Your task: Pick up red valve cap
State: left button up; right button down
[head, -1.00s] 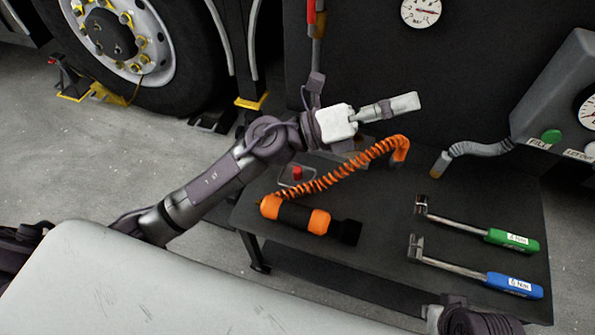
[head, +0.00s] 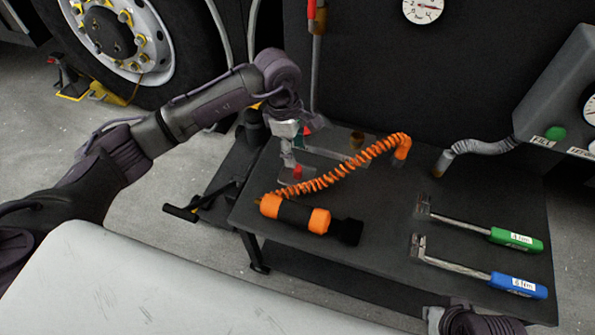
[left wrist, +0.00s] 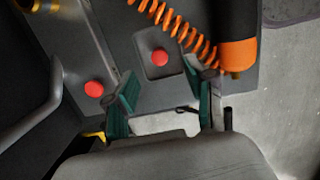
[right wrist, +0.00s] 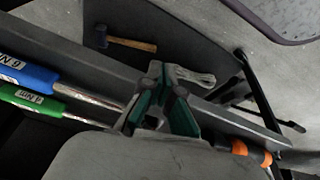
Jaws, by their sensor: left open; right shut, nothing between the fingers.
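A red valve cap (head: 297,172) sits in a small shallow tray (head: 284,181) at the table's left end. In the left wrist view the cap (left wrist: 160,57) shows between and beyond my spread fingertips. A second round red piece (left wrist: 94,89) is to its left, outside the fingers. My left gripper (head: 288,166) is open, pointing down close above the tray, and partly hides it. No contact with the cap is visible. My right gripper (right wrist: 160,78) is shut and empty.
An orange coiled hose (head: 350,164) and an orange-black cylinder (head: 295,214) lie close to the tray. Green-handled (head: 515,239) and blue-handled (head: 517,285) wrenches lie at the table's right. A hammer (right wrist: 125,41) shows in the right wrist view. The table's front middle is clear.

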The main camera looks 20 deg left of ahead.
aim_at(298, 167)
pick_arm(q)
jog(key=f, duration=0.2)
jog(key=shift+d+f, duration=0.25)
jog(key=shift+f, duration=0.05)
notch_tip(298, 167, down, 5)
jog(key=shift+w+d+r+b, duration=0.1)
jog(key=shift+r+b, duration=0.05)
jog(key=shift+b, duration=0.65)
pick_arm(e)
jog(key=w+t, duration=0.1)
jog(key=w+a+t, duration=0.1)
jog(key=w, duration=0.3)
jog(key=shift+a+r+t+y, duration=0.25)
jog(key=shift+t+y, duration=0.05)
jog(key=shift+t, duration=0.1)
jog(key=shift+w+a+r, duration=0.1)
jog(key=shift+w+r, duration=0.05)
jog(key=shift+w, duration=0.1)
pick_arm(q)
jog(key=c, duration=0.9)
